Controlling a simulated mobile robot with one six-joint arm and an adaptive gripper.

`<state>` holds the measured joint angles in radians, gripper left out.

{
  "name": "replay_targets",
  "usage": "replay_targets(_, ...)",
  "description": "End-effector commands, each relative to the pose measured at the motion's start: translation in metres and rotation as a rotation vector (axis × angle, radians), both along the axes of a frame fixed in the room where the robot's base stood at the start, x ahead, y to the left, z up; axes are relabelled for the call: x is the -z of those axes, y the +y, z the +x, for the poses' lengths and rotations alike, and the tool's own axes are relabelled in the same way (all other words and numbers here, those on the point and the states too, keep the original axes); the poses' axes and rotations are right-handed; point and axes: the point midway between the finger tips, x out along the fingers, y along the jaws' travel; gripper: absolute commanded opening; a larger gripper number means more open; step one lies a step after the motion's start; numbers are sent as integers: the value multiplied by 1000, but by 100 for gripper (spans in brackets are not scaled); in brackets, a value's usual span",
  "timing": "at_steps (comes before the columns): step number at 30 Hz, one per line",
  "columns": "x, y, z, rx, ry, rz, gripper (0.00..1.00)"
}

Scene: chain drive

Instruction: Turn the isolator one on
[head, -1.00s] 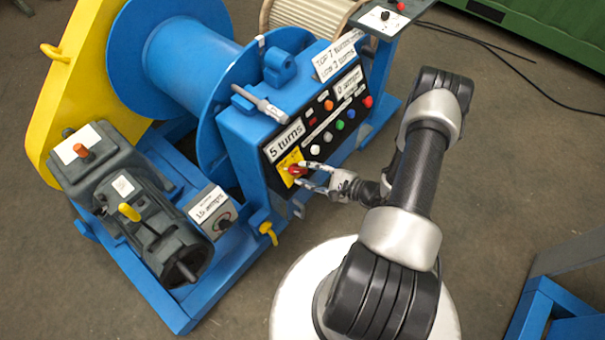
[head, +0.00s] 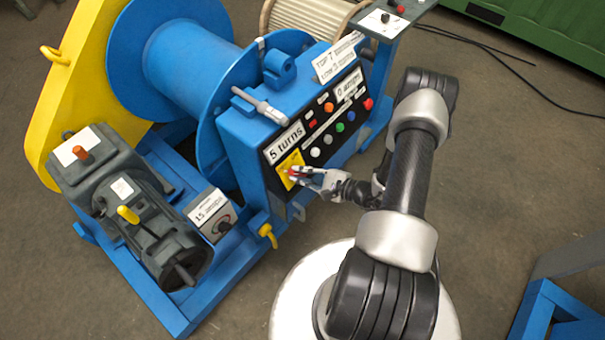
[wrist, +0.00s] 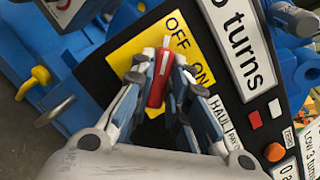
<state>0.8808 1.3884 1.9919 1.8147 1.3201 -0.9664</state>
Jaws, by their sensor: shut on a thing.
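The isolator is a red handle (wrist: 157,84) with a white line on it, on a yellow plate (wrist: 126,58) marked OFF and ON. In the wrist view the handle points up the picture, with its tip beside the word OFF; ON is lower and to the right. The handle also shows in the head view on the yellow plate (head: 284,165). My gripper (wrist: 158,76) has one finger on each side of the handle and is shut on it. The fingers hide the handle's lower part and some of the plate.
The black panel (head: 321,133) carries a "5 turns" label (head: 287,141) and several coloured buttons close to my gripper. A blue drum (head: 190,55), a grey motor (head: 150,225) and a yellow guard (head: 75,80) stand left. Open floor (head: 500,150) lies right.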

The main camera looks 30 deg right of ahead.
Motion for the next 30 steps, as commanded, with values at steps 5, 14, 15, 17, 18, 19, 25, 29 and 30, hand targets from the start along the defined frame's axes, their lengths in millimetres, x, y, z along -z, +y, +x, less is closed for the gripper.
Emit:
replay_targets(5,0,0,0,0,0,0,0)
replay_targets(14,0,0,0,14,10,28,0)
replay_targets(15,0,0,0,20,14,40,0)
replay_targets(17,0,0,0,32,22,62,0)
replay_targets(18,0,0,0,43,29,80,0)
replay_targets(19,0,0,0,50,34,95,0)
replay_targets(25,1,1,0,121,84,228,0)
replay_targets(29,0,1,0,176,120,332,0)
replay_targets(30,0,0,0,193,132,364,0)
